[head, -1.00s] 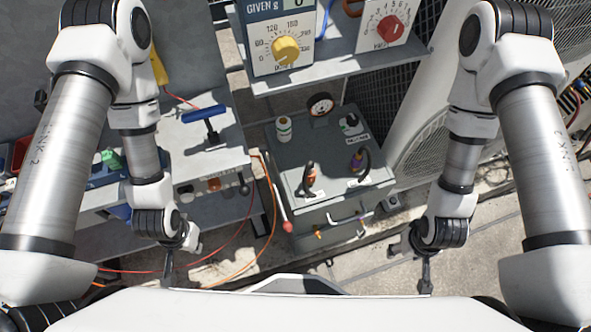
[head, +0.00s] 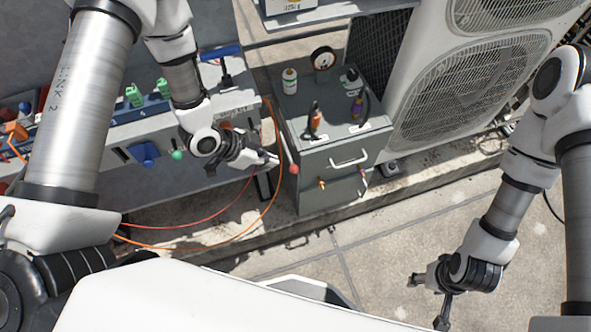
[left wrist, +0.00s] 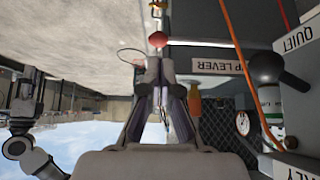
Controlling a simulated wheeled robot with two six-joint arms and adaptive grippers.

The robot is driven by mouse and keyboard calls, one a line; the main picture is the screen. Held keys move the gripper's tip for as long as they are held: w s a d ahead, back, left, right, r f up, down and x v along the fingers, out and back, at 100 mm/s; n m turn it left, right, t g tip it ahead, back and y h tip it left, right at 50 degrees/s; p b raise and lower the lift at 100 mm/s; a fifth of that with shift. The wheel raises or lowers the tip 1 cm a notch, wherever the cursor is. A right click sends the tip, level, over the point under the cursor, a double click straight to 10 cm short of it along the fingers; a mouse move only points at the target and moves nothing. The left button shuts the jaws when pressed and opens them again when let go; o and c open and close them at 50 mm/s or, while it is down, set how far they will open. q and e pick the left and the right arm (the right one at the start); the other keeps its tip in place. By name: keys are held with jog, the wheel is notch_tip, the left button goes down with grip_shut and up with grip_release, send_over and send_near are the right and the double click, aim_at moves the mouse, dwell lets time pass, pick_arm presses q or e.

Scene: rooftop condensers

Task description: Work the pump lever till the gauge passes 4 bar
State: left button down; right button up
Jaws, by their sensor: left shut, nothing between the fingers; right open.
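The pump lever's red knob (head: 294,169) is at the left side of the grey cabinet (head: 325,195). My right gripper (head: 438,301) is open, low over the paving.
Orange and red hoses (head: 232,208) run left of the cabinet. A grey bench (head: 150,135) is at left, a condenser (head: 490,70) at right.

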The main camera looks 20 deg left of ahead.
aim_at(290, 168)
pick_arm(q)
jog(key=b+x, duration=0.4)
jog(key=x, duration=0.1)
jog(key=shift+d+f, duration=0.1)
jog(key=shift+f, duration=0.2)
jog(key=shift+w+d+f+b, duration=0.25)
jog(key=shift+d+f+b, duration=0.25)
jog(key=shift+b, duration=0.1)
